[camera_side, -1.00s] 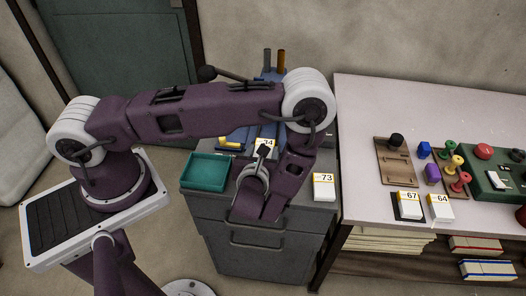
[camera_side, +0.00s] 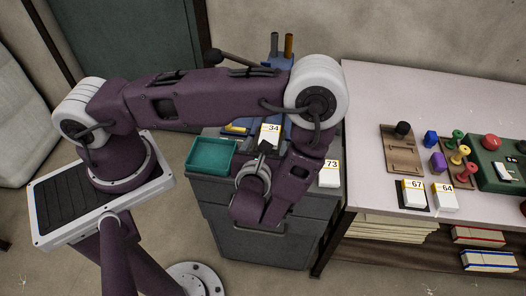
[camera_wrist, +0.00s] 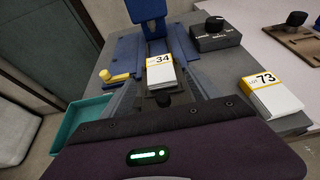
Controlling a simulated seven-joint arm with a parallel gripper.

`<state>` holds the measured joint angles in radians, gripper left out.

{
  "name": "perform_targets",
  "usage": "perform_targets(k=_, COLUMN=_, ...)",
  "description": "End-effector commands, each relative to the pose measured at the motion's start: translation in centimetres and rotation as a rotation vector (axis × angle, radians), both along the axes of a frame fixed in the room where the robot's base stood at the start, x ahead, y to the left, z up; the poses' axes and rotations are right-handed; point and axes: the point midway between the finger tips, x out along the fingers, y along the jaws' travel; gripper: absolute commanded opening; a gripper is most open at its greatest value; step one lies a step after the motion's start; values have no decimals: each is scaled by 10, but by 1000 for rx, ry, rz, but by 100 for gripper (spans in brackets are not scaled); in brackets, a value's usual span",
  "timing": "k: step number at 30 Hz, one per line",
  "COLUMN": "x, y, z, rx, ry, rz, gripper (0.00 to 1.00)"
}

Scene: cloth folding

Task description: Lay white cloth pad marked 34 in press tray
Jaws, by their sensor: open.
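The white cloth pad marked 34 (camera_side: 270,136) lies at the front of the blue press, with its yellow-edged label facing up. It also shows in the wrist view (camera_wrist: 161,78), below the blue upright of the press (camera_wrist: 149,18). The pad seems to lie on the press bed, but its underside and the tray's edges there are hidden. My gripper (camera_side: 264,148) is open, close to the pad's near edge. In the wrist view its dark fingers (camera_wrist: 163,99) are just in front of that edge. I cannot tell whether they touch the pad.
A teal open tray (camera_side: 211,156) stands empty to the left. A white pad marked 73 (camera_side: 329,174) lies to the right on the grey cabinet. Pads marked 67 (camera_side: 413,191) and 64 (camera_side: 445,197) lie on the side table. A dark knob box (camera_wrist: 215,34) stands beside the press.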

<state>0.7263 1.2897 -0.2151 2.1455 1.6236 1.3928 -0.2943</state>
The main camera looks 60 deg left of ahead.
Motion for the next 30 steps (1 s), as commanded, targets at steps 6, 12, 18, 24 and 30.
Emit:
perform_targets(k=6, x=-32, y=-33, z=19, rx=-1, ry=1, rz=-3, gripper=70)
perform_targets(k=12, x=-38, y=-30, z=45, rx=-33, ry=-34, rz=90, gripper=70)
perform_targets(k=18, x=-66, y=28, z=142, rx=-284, ry=-206, rz=633, gripper=70)
perform_targets(k=24, x=-135, y=46, z=204, rx=-787, ry=-415, rz=1254, gripper=70)
perform_targets(k=30, x=-160, y=12, z=249, rx=-1456, ry=-647, rz=1623, gripper=70)
